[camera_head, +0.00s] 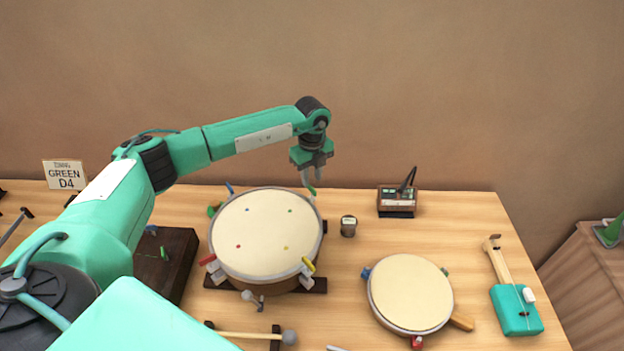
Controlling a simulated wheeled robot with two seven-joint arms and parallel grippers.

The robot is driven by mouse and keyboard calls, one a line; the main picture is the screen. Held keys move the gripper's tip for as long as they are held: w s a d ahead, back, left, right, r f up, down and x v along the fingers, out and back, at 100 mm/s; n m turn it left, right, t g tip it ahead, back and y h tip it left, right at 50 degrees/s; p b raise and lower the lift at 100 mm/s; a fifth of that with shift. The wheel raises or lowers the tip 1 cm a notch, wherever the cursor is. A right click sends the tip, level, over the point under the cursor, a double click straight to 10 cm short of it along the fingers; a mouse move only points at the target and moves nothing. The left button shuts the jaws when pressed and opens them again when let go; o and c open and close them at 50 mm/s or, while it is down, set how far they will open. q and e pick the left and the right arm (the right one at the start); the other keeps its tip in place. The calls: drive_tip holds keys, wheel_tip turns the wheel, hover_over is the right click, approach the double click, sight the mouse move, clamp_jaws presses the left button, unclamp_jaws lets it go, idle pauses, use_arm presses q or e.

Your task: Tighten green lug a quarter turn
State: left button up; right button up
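A large round drum (266,234) with a cream skin sits on a dark stand on the table. Its skin bears blue, green, red and yellow dots. The green lug (310,191) is at the drum's far right rim, beside the green dot. Blue (229,187), red (207,260) and yellow (308,264) lugs stand at the other sides. My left gripper (312,179) points down right at the green lug, its two fingers apart with a gap between them. Whether the fingertips touch the lug I cannot tell. My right gripper is out of view.
A sign (65,174) reads "GREEN D4". A small device (397,200) and a dark cup (348,226) stand right of the drum. A smaller drum (410,293), a teal stringed instrument (516,309) and a mallet (250,336) lie nearer. My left arm covers the table's left part.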

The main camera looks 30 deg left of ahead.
sight(312, 190)
use_arm(q)
wheel_tip(312, 190, down, 2)
drive_tip(key=shift+f, duration=0.15)
drive_tip(key=shift+f+p, duration=0.3)
drive_tip(key=shift+f, duration=0.3)
clamp_jaws()
